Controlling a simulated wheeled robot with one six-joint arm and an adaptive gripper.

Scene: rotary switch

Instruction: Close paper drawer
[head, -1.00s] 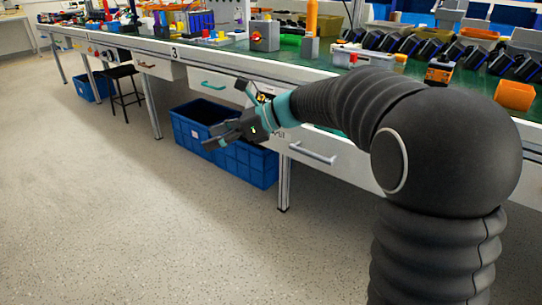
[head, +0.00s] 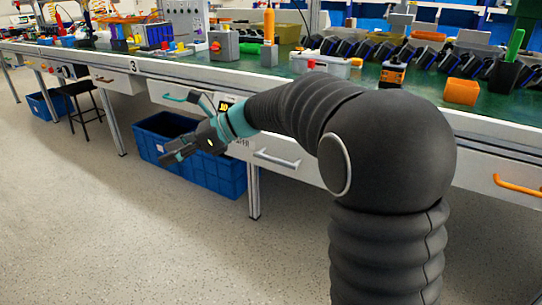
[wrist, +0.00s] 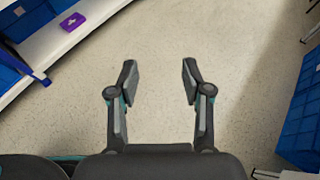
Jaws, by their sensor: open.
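In the head view, a white drawer (head: 294,172) with a grey bar handle (head: 277,160) sits under the green-topped bench. Its label is partly hidden by my arm, and only its last letters show, apparently "PER". My arm also covers the drawer's upper left, and I cannot tell how far it stands out. My gripper (head: 172,156) is open and empty, to the left of this drawer's handle and in front of a blue crate. In the wrist view my gripper (wrist: 159,78) shows its two fingers apart with only speckled floor beyond them.
Blue crates (head: 222,178) stand under the bench. Other drawers have a teal handle (head: 174,98) and an orange handle (head: 517,186). A black stool (head: 80,100) stands at the left. Floor in front is clear. The wrist view shows a white shelf (wrist: 60,42) at left.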

